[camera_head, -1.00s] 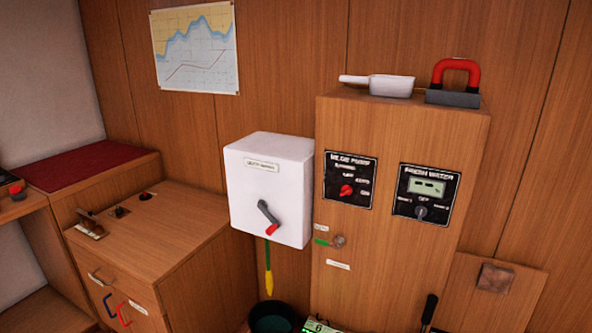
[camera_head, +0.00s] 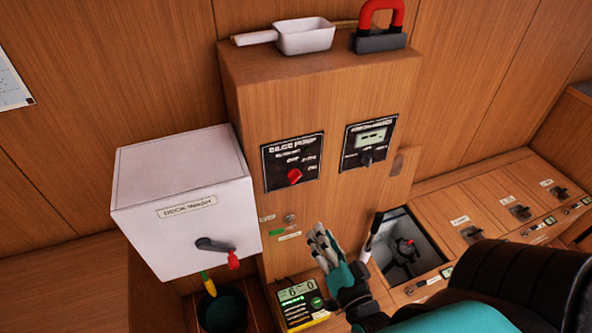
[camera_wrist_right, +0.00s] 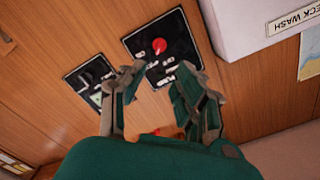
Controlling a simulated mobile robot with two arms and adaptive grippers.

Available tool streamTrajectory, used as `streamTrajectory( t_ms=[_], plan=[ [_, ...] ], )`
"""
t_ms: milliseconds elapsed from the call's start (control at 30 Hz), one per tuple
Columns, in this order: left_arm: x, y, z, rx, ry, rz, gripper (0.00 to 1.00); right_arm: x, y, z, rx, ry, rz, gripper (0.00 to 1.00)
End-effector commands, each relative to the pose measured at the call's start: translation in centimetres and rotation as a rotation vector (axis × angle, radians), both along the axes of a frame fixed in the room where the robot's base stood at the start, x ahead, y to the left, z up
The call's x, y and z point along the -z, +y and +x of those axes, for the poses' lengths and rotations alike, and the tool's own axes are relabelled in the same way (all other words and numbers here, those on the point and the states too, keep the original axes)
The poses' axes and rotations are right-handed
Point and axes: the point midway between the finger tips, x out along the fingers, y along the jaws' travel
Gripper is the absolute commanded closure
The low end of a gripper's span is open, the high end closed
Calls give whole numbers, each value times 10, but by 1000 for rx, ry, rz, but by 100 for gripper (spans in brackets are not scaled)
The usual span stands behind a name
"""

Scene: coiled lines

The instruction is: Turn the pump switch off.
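The bilge pump panel (camera_head: 279,163) is a black plate on the front of the wooden cabinet, with small white lettering and a red rotary knob (camera_head: 295,176). Which mark the knob points to is too small to tell. My right gripper (camera_head: 322,246) is below and slightly right of the panel in the head view, apart from the knob. In the right wrist view, the red knob (camera_wrist_right: 159,45) shows beyond the tips of my right gripper (camera_wrist_right: 160,82), whose fingers are spread with nothing between them. My left gripper is not in view.
A white deck wash box (camera_head: 180,190) with a red-tipped lever (camera_head: 220,248) juts out left of the panel. A fresh water panel (camera_head: 369,141) is to the right. A scoop (camera_head: 304,36) and a red-handled object (camera_head: 380,25) sit on top. A yellow meter (camera_head: 301,302) and bucket (camera_head: 222,309) are below.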

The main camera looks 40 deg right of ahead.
Motion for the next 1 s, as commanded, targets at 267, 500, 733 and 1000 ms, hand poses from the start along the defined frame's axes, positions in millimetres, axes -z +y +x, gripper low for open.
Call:
streamTrajectory(
  t_ms=[267,500,733,1000],
  plan=[
    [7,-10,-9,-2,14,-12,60,-9,-10,31,6,-24,1,67],
    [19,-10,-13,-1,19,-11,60,-8,-22,83,6,-23,1,67],
    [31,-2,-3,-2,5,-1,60,-7,-33,130,5,-21,1,67],
    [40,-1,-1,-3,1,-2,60,-7,-41,163,5,-17,0,67]
  ],
)
